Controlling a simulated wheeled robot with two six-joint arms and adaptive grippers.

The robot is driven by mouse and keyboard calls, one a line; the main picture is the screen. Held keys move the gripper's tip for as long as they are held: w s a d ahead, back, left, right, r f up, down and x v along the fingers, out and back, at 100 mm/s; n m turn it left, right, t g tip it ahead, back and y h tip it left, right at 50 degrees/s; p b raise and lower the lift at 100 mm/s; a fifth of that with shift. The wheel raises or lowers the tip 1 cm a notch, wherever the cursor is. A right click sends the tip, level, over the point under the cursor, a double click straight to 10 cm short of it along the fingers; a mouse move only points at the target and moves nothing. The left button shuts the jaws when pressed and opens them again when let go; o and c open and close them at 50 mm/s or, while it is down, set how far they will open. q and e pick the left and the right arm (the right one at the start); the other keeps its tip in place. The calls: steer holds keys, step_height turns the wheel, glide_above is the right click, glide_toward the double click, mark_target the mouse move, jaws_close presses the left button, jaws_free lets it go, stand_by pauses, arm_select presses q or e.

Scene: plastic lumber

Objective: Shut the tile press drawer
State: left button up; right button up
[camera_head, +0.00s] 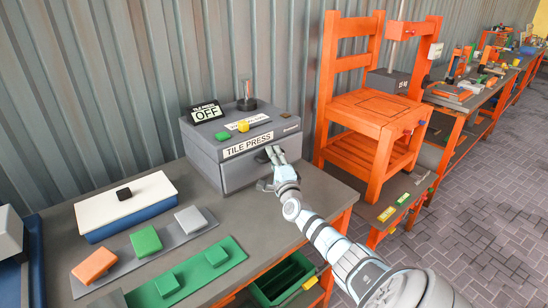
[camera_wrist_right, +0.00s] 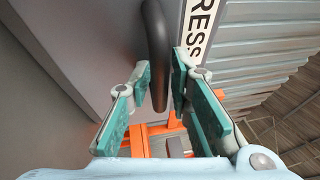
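The tile press (camera_head: 215,143) is a grey box on the bench, with a "TILE PRESS" label on its front. Its drawer front (camera_head: 238,174) is the grey panel below the label; I cannot tell how far it stands out. My right gripper (camera_head: 272,155) is at the right part of this front and hides some of it. In the right wrist view, the dark curved drawer handle (camera_wrist_right: 155,40) lies between the two green-padded fingers (camera_wrist_right: 161,72), which are apart, with no clear grip on it. My left gripper is not in view.
On the press stand an "OFF" sign (camera_head: 206,112), a yellow button (camera_head: 243,126) and a dark post. Left on the bench are a white-topped blue box (camera_head: 150,198), a grey strip with coloured tiles and a green tray (camera_head: 236,247). An orange frame (camera_head: 329,90) stands close right.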

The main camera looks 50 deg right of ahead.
steer(key=shift+s, duration=0.1)
steer(key=v, duration=1.2)
steer(key=shift+r, duration=0.1)
